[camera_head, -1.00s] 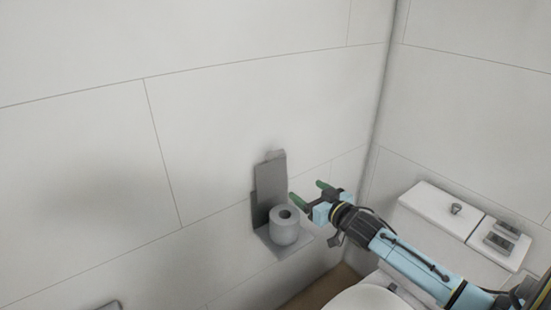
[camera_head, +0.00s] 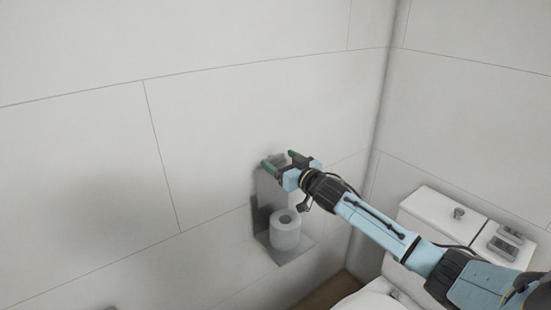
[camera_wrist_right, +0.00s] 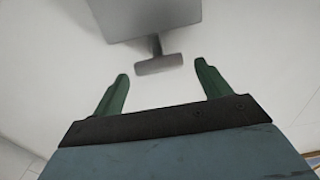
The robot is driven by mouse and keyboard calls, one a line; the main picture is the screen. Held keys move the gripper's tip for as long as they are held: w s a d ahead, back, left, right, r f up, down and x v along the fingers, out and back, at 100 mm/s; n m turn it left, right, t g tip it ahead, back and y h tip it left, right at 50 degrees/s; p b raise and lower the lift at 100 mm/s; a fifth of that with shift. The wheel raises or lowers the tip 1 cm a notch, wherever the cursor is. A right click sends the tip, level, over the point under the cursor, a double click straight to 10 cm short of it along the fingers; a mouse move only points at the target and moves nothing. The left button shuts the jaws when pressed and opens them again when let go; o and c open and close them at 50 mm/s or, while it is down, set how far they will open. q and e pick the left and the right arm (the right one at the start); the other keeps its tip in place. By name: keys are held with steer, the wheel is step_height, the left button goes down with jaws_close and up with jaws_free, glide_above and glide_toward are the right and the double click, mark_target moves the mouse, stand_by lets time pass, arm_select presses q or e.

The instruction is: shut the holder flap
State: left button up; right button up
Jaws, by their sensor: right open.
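The grey holder (camera_head: 285,256) is fixed to the wall and carries a toilet roll (camera_head: 285,232) on its lower plate. Its flap (camera_head: 270,189) stands raised along the wall above the roll, partly hidden by my right gripper. My right gripper (camera_head: 277,159) is open at the flap's upper end. In the right wrist view the flap (camera_wrist_right: 150,17) is a grey plate at the top, with a narrow stem and a crosswise tab (camera_wrist_right: 158,65). The tab shows between the open green fingertips (camera_wrist_right: 161,71); I cannot tell whether they touch it. My left gripper is not in view.
The toilet lies at the bottom.

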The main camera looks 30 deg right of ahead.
mark_target(277, 157)
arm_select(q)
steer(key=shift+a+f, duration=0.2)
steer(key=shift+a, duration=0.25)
arm_select(e)
steer(key=shift+w+a, duration=0.15)
steer(key=shift+w, duration=1.35)
